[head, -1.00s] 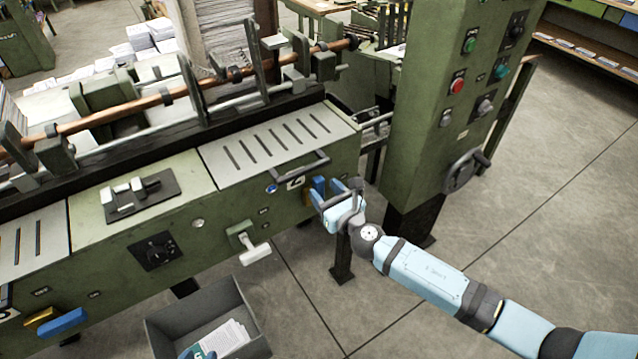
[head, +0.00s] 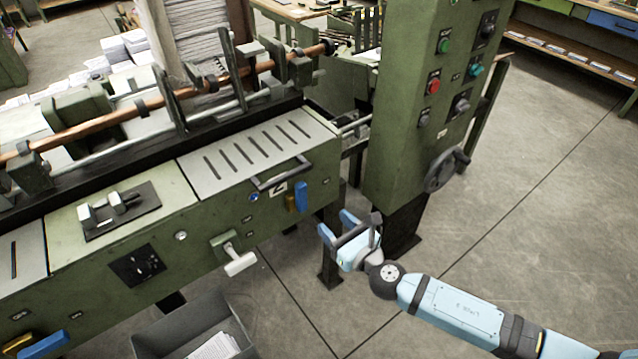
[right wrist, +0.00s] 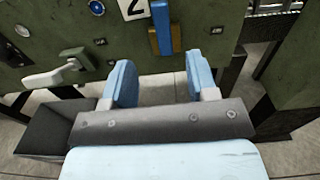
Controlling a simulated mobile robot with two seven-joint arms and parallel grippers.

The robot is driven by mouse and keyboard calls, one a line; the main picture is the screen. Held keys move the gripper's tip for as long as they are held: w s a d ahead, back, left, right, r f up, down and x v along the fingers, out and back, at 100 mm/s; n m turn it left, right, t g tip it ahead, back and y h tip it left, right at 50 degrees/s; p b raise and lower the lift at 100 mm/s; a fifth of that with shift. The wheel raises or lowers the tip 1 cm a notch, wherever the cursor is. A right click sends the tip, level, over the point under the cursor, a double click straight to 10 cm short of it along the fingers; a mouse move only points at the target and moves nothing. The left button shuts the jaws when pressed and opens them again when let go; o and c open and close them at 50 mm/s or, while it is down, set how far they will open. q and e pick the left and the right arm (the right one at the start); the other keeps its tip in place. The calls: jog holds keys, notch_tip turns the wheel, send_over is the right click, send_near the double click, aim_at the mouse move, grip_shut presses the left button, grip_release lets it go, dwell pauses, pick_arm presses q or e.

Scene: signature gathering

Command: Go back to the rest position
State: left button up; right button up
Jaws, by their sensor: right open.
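My right gripper (head: 337,228) is open and empty in the head view, in the air in front of the green machine (head: 210,215) and apart from it. In the right wrist view its two blue fingers (right wrist: 157,84) are spread, with nothing between them. A blue handle (head: 301,196) on a brass-coloured mount stands upright on the machine front beside the number 2 plate, just beyond the gripper. It also shows in the right wrist view (right wrist: 162,28). My left gripper is not in view.
A green control column (head: 420,110) with buttons and a handwheel (head: 446,170) stands right of the machine. A grey bin (head: 190,335) with paper sits on the floor at lower left. A white-handled lever (head: 240,263) sticks out of the machine front. Floor at right is clear.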

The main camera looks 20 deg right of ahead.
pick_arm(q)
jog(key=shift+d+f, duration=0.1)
pick_arm(e)
jog(key=s+f+n+g+h, duration=0.15)
jog(key=s+f+n, duration=0.25)
jog(key=s+n, duration=0.5)
jog(key=s+d+f+n+g, duration=0.1)
jog(key=s+f+n+g, duration=0.25)
jog(key=n, duration=1.05)
jog(key=s+f+n+g+h, duration=0.1)
jog(key=s+f+n+g, duration=0.15)
jog(key=s+n, duration=0.65)
pick_arm(q)
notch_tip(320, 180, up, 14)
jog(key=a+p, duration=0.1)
jog(key=p, duration=1.5)
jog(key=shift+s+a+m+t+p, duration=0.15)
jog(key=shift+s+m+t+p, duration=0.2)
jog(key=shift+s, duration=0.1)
pick_arm(e)
notch_tip(320, 180, up, 13)
jog(key=w+d+n+t, duration=0.1)
jog(key=n, duration=0.1)
jog(key=shift+w+n, duration=0.2)
jog(key=shift+n, duration=0.2)
jog(key=shift+t+h, duration=0.25)
